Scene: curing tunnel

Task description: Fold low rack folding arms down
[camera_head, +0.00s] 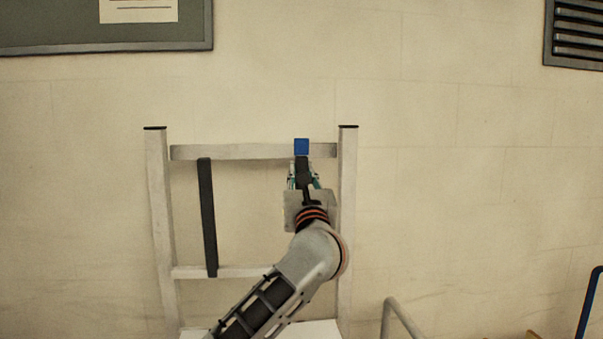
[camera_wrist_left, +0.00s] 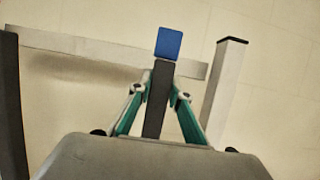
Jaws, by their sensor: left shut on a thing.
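The rack (camera_head: 157,215) is a pale upright frame with two posts and crossbars, standing before the wall. One dark folding arm (camera_head: 207,218) lies at the left between the upper and lower crossbars; its edge shows at the left of the left wrist view (camera_wrist_left: 12,110). A second dark folding arm (camera_wrist_left: 155,105) with a blue end (camera_head: 301,146) is near the right post, its blue end in front of the upper crossbar (camera_head: 240,152). My left gripper (camera_head: 303,178) is shut on this second arm below the blue end, teal fingers on either side. My right gripper is not in view.
A grey bent rail (camera_head: 398,316) stands right of the rack, and a blue tube (camera_head: 590,302) is at the far right edge. A board (camera_head: 105,38) and a vent (camera_head: 575,35) are on the wall above. A pale surface (camera_head: 310,330) lies low in the rack.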

